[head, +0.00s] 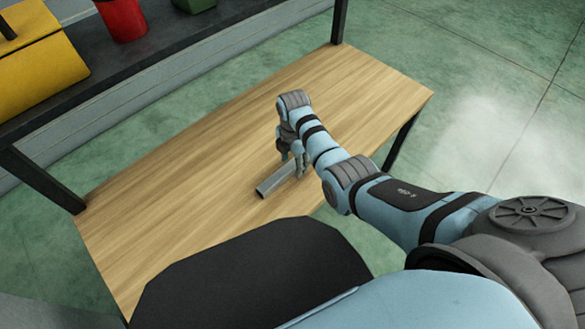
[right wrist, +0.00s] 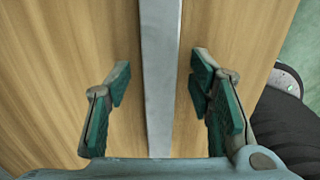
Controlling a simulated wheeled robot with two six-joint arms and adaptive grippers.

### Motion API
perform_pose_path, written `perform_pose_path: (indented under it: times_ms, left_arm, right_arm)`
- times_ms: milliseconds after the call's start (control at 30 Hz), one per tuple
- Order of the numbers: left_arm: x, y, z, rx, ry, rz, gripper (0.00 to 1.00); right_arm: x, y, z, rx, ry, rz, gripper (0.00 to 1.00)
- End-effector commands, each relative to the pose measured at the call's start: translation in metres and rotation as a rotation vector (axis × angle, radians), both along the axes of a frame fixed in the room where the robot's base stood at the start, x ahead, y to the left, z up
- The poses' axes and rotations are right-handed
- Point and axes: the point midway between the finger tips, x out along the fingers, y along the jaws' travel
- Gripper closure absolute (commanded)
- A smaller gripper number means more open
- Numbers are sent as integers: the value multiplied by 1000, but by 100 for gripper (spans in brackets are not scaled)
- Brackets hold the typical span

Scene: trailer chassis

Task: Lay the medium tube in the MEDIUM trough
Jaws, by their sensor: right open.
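A grey metal tube (head: 276,179) lies on the wooden table, near its front edge. No label or size mark shows on it. My right gripper (head: 292,163) is over the tube, pointing down. In the right wrist view the tube (right wrist: 160,75) runs lengthwise between the two fingers of my right gripper (right wrist: 158,95). The fingers are spread, with a gap on each side of the tube. My left gripper is not in view. No trough shows in either view.
The wooden table (head: 180,195) is otherwise bare. A dark shelf (head: 150,62) behind it holds a yellow case (head: 40,65), a red container (head: 122,18) and a green container (head: 194,4). Green floor (head: 480,90) is open to the right.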

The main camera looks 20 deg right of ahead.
Motion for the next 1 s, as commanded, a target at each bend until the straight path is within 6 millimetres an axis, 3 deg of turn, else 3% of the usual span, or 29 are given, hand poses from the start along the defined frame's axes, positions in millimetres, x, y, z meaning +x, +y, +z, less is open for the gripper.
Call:
perform_pose_path:
  times_ms: [33, 333, 767, 867, 1000]
  left_arm:
    - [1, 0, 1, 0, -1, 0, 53]
    - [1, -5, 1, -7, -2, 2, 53]
    - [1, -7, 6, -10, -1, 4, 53]
    - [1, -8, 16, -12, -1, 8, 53]
    - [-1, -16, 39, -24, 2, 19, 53]
  right_arm:
    - [0, 0, 1, 0, 0, 0, 53]
    - [0, 0, 1, 0, 1, -1, 100]
    - [0, 0, 9, -1, 0, -1, 100]
    - [1, 0, 25, 0, -2, -1, 100]
    - [1, 0, 66, -1, -4, -1, 100]
